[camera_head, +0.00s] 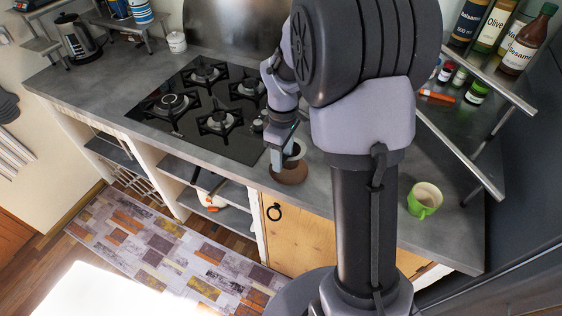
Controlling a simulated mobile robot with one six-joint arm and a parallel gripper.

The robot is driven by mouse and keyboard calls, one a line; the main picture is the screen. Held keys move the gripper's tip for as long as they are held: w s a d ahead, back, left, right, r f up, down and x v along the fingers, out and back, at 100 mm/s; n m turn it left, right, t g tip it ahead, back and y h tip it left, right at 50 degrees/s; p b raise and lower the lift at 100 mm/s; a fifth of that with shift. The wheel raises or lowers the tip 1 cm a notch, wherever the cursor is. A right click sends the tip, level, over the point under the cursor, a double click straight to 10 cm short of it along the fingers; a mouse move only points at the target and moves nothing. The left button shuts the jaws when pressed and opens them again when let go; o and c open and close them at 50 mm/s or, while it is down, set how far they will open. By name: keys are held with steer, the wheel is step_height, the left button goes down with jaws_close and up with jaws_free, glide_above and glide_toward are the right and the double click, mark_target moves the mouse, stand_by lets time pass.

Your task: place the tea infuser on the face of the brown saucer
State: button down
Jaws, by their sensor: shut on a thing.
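The brown saucer (290,175) lies on the grey counter, to the right of the hob and near the front edge. My gripper (277,163) points down over the saucer's left side, partly in front of it. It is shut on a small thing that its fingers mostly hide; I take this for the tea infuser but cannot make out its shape. A small round piece with a pale rim (296,149) shows just right of the fingers, above the saucer's far part. I cannot tell whether it touches the saucer.
A black gas hob (200,108) lies left of the saucer. A green mug (424,200) stands on the counter at the right. A rack with bottles (490,75) is at the back right. My arm hides the counter's middle.

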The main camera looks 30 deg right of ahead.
steer(key=f, duration=0.1)
steer(key=f+b, duration=0.2)
steer(key=shift+w+f, duration=0.3)
steer(key=shift+f, duration=0.1)
steer(key=shift+r, duration=0.15)
steer(key=c, duration=0.6)
jaws_free()
steer(key=shift+c, duration=0.2)
